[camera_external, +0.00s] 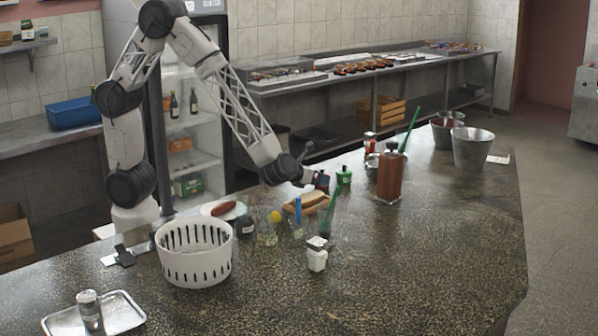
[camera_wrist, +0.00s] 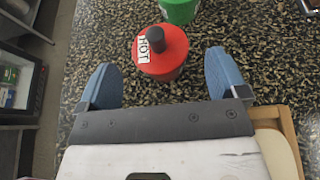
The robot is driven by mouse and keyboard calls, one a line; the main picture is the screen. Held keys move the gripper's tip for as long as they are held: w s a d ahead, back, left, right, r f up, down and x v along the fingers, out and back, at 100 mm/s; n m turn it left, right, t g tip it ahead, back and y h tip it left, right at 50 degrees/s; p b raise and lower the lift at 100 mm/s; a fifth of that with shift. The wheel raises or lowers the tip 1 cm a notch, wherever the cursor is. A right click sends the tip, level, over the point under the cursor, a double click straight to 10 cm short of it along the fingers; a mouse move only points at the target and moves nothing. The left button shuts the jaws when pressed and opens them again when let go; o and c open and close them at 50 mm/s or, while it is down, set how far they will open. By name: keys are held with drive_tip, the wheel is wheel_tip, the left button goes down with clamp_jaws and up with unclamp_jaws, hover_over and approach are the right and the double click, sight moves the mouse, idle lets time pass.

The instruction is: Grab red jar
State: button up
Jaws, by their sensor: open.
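The red jar (camera_wrist: 172,62) has a round red top with a dark knob and a white label reading "HOT". In the wrist view it shows upright between and slightly ahead of the two blue fingers of my gripper (camera_wrist: 163,72). The gripper is open, with a visible gap on each side of the jar. How far the fingertips are above or beside it is hard to tell. In the external view my gripper (camera_external: 309,177) is low over the counter near the green jar, and the red jar is mostly hidden there.
A green jar (camera_external: 344,176) stands close by; it also shows in the wrist view (camera_wrist: 180,10). A bread roll on a board (camera_external: 306,201), glasses with utensils and a white basket (camera_external: 195,262) are nearby. The counter's front right is clear.

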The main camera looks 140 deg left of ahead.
drive_tip(key=shift+x, duration=2.3)
drive_tip(key=shift+f, duration=0.1)
drive_tip(key=c, duration=1.5)
drive_tip(key=shift+r, duration=0.35)
drive_tip(key=shift+d+r, duration=0.1)
drive_tip(key=shift+r, duration=1.45)
drive_tip(key=shift+s+d+r, duration=0.2)
drive_tip(key=shift+s+d, duration=1.6)
drive_tip(key=shift+s, duration=0.05)
drive_tip(key=shift+s+d+r, duration=0.2)
drive_tip(key=shift+s+d, duration=1.6)
drive_tip(key=shift+s, duration=0.1)
drive_tip(key=shift+s+d+r, duration=0.2)
drive_tip(key=shift+s+d, duration=1.6)
drive_tip(key=shift+s, duration=0.05)
drive_tip(key=shift+s+d, duration=0.1)
drive_tip(key=shift+s, duration=0.05)
